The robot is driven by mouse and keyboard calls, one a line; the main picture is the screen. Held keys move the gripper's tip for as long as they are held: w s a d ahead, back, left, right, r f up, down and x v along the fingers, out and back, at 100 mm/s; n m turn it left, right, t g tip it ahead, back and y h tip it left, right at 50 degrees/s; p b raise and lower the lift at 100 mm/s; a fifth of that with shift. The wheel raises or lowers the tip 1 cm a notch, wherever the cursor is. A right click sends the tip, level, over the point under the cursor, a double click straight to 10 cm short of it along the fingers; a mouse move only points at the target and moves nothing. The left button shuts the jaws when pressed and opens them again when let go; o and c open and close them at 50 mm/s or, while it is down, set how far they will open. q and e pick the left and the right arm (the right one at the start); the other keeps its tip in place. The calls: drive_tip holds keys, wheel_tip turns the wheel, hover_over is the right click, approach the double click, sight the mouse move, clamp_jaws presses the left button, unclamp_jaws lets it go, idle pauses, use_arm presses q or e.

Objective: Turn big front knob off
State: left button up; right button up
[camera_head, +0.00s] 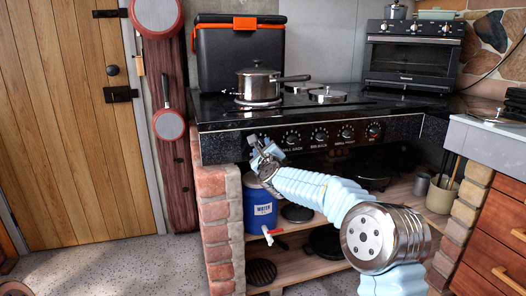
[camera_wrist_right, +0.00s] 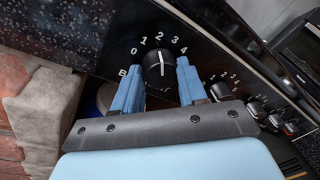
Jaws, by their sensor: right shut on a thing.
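The leftmost black knob (camera_wrist_right: 154,72) on the stove's front panel sits between my right gripper's blue fingers in the right wrist view. Its white line points near the 2 on a dial marked 0 to 4. My right gripper (camera_wrist_right: 160,82) is shut on this knob. In the head view my right gripper (camera_head: 258,145) covers the knob at the panel's left end, and its label is hidden. I take it as the big front knob. My left gripper is not in view.
More knobs (camera_head: 320,134) line the panel to the right. A lidded pot (camera_head: 258,84) stands on the black stovetop (camera_head: 370,103). Below are a blue canister (camera_head: 259,211) and wooden shelves (camera_head: 290,262). A brick pillar (camera_head: 215,205) stands close on the left.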

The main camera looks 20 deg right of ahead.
drive_tip(key=shift+f+n+t+y+b, duration=0.1)
drive_tip(key=shift+n+t+y+b, duration=0.25)
drive_tip(key=shift+n+b, duration=2.05)
drive_tip(key=shift+f+n+t+y+b, duration=0.2)
drive_tip(key=shift+n+b, duration=0.85)
drive_tip(key=shift+n, duration=2.55)
drive_tip(key=shift+r, duration=0.15)
drive_tip(key=o, duration=1.1)
drive_tip(key=shift+c, duration=0.2)
drive_tip(key=shift+d, duration=0.1)
drive_tip(key=s+f+b, duration=0.1)
drive_tip(key=s+b, duration=0.1)
drive_tip(key=s, duration=1.1)
drive_tip(key=shift+s+a+f+b, duration=0.25)
drive_tip(key=shift+s+f+b, duration=0.1)
drive_tip(key=shift+s+b, duration=0.05)
